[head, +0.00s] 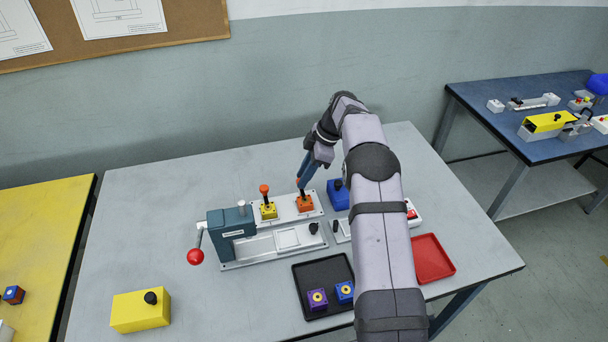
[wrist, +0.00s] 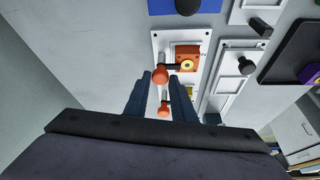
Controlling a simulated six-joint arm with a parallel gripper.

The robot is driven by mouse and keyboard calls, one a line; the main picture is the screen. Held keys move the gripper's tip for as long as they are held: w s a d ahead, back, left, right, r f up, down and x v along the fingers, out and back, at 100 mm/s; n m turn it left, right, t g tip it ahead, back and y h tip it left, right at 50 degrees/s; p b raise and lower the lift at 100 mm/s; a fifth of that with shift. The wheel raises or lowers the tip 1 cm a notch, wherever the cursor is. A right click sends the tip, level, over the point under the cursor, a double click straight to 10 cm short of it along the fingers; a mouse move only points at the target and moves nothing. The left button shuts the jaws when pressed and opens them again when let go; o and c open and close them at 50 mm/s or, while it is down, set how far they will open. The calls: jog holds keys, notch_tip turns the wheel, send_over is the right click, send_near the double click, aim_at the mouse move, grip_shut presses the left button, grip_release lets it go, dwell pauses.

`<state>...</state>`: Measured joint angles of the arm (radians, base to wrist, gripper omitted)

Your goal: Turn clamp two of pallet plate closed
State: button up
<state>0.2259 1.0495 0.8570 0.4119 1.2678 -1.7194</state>
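The pallet plate (head: 317,212) is a pale plate at the back of the fixture on the grey table. It bears a yellow clamp (head: 268,211) on the left and an orange clamp (head: 305,204) on the right. In the wrist view a "2" mark shows beside the orange clamp (wrist: 187,57). The yellow clamp's orange-knobbed lever (head: 265,190) stands up. My gripper (head: 301,184) is over the orange clamp, fingers pointing down. In the wrist view its fingers (wrist: 161,76) are apart, on either side of the orange clamp's knob (wrist: 158,78); contact is unclear.
A teal vise with a red-knobbed crank (head: 195,257) stands left of the plate. A blue block (head: 337,195) is close on the right. A black tray (head: 322,271), a red tray (head: 433,258) and a yellow block (head: 140,311) lie in front.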

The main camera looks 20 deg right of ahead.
jog(key=o, duration=0.3)
jog(key=shift+r, duration=0.1)
jog(key=v, duration=0.7)
jog(key=shift+b, duration=0.4)
jog(key=shift+d, duration=0.1)
